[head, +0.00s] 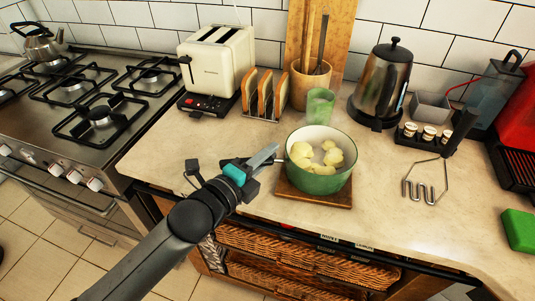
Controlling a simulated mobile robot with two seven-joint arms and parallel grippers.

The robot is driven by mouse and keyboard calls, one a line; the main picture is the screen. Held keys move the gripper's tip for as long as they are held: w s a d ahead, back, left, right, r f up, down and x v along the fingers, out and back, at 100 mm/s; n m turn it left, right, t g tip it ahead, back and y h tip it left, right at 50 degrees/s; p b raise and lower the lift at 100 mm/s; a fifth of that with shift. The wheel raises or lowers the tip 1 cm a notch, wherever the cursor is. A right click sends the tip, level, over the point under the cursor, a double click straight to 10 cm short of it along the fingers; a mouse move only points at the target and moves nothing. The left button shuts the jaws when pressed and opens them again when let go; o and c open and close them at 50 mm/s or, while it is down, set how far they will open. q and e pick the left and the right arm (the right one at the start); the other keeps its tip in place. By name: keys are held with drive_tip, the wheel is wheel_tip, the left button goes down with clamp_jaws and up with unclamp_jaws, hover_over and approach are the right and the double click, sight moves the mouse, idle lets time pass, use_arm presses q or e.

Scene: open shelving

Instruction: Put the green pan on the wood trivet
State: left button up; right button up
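The green pan (322,183), with a cream inside and several pale yellow potato-like pieces in it, sits upright near the counter's front edge. It stands on the square brown wood trivet (318,198), whose front edge and corners show beneath it. My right gripper is not in view.
Behind the pan stand a green glass (320,105), a toast rack (265,97), a toaster (218,60) and a kettle (383,80). A masher (436,165) and spice jars (428,133) are to the right. The gas hob (95,110) is at left. Counter left of the pan is clear.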

use_arm(q)
drive_tip(key=o, duration=0.5)
drive_tip(key=shift+c, duration=0.2)
drive_tip(key=shift+r, duration=0.2)
drive_tip(key=p+v, duration=0.1)
drive_tip(key=v, duration=1.1)
drive_tip(key=shift+p, duration=0.4)
